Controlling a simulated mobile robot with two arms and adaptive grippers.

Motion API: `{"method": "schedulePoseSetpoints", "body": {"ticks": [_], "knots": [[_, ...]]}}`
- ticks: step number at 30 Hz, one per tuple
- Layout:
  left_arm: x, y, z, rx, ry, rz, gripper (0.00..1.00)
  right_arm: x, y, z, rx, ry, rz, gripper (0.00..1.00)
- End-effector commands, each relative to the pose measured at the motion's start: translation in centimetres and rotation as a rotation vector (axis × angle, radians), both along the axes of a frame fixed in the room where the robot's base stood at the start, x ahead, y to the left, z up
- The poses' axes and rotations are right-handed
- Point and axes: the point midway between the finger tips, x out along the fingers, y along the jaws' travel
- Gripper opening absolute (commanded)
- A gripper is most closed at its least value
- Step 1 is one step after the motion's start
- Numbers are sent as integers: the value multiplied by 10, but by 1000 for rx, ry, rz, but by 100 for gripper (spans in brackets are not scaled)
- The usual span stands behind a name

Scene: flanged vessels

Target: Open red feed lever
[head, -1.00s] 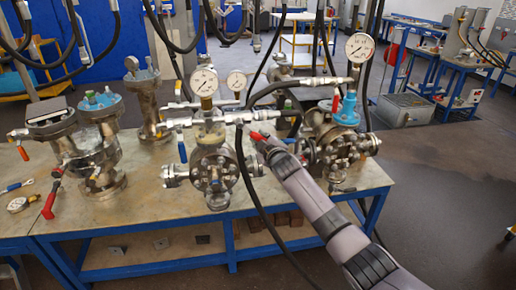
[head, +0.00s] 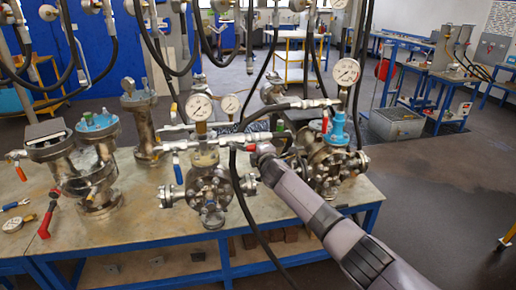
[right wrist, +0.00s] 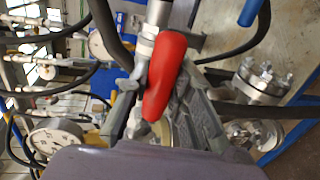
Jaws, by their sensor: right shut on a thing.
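The red lever (head: 250,147) sits just below the horizontal pipe and hose line, between the middle vessel (head: 207,185) and the right vessel (head: 328,165). In the right wrist view its thick red handle (right wrist: 165,75) slants across the centre, beside a silver fitting (right wrist: 147,40). My right gripper (head: 256,149) is shut on the red lever, and its grey fingers (right wrist: 155,108) lie on both sides of the handle in the right wrist view. The fingers hide part of the handle. My left gripper is not in view.
A black hose (head: 238,190) hangs in front of the middle vessel, close to my right arm. Pressure gauges (head: 199,107) and (head: 346,72) stand above the vessels. A blue lever (head: 178,170) hangs left of the middle vessel. Another red handle (head: 49,220) is at far left.

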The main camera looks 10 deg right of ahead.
Motion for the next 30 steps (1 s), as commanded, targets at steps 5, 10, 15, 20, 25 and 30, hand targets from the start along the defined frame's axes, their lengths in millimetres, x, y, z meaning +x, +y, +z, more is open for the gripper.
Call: {"method": "schedulePoseSetpoints", "body": {"ticks": [5, 10, 15, 20, 25, 30], "knots": [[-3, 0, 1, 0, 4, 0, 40, 0, 0, 2, -17, -1, -1, 0], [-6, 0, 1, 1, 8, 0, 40, 0, 0, 2, -19, -2, 0, 0], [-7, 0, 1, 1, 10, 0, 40, 0, 0, 3, -19, -3, 1, 21], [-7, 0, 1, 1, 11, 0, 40, 0, 0, 3, -17, -2, 0, 31], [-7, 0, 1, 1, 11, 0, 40, 0, 0, 2, -15, -1, 0, 41], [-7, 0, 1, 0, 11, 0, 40, 0, 0, 1, -15, -1, 1, 41]]}}
